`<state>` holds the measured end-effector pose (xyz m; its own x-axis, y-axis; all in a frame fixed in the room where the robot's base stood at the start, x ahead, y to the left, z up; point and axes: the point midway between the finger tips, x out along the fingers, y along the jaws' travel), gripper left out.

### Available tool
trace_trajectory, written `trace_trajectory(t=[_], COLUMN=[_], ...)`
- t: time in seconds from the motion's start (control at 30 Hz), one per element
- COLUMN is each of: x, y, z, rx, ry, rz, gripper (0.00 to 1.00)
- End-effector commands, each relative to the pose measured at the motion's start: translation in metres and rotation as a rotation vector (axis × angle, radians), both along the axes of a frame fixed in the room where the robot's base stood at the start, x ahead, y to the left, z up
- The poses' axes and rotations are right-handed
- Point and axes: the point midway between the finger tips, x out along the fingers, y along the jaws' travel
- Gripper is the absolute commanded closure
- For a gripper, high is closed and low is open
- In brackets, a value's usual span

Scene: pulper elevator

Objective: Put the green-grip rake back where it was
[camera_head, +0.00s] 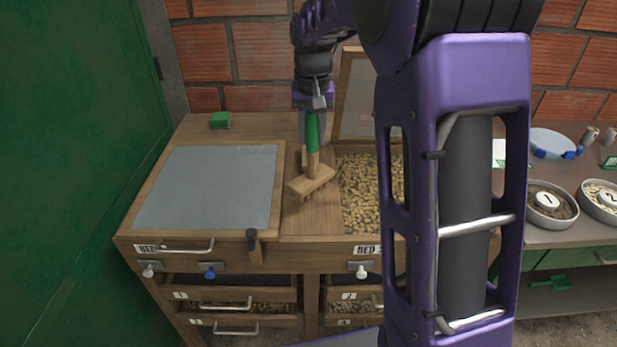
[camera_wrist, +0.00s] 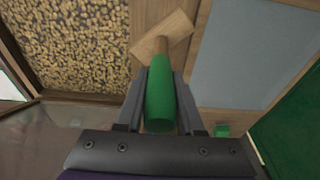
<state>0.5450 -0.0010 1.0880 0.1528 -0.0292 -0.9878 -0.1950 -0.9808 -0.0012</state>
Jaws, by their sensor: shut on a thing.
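The rake has a green grip (camera_head: 312,131) and a wooden head (camera_head: 312,180). My gripper (camera_head: 312,112) is shut on the green grip and holds the rake roughly upright, head down, over the wooden strip between the two beds. In the wrist view the green grip (camera_wrist: 160,92) sits between the fingers of my gripper (camera_wrist: 160,88), with the wooden head (camera_wrist: 162,38) beyond it. I cannot tell whether the head touches the wood. A dark holder (camera_head: 252,240) is on the front edge of the bench, left of the rake.
The left bed is covered by a grey mesh screen (camera_head: 208,187). The right bed holds beans (camera_head: 360,190), with a framed screen (camera_head: 358,95) raised behind it. A green block (camera_head: 220,120) lies at the back left. Bowls stand on the right table (camera_head: 545,238).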

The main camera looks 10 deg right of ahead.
Motion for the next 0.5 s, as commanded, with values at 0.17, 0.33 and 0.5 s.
trace_trajectory(t=[0.17,0.33,0.5], x=[0.000,0.000,0.000], y=[0.000,0.000,0.000], z=[-0.019,-0.046,-0.065], rx=[0.000,0.000,0.000], ry=[-0.001,0.001,-0.001], rz=[0.000,0.000,0.000], gripper=[1.00,1.00,1.00])
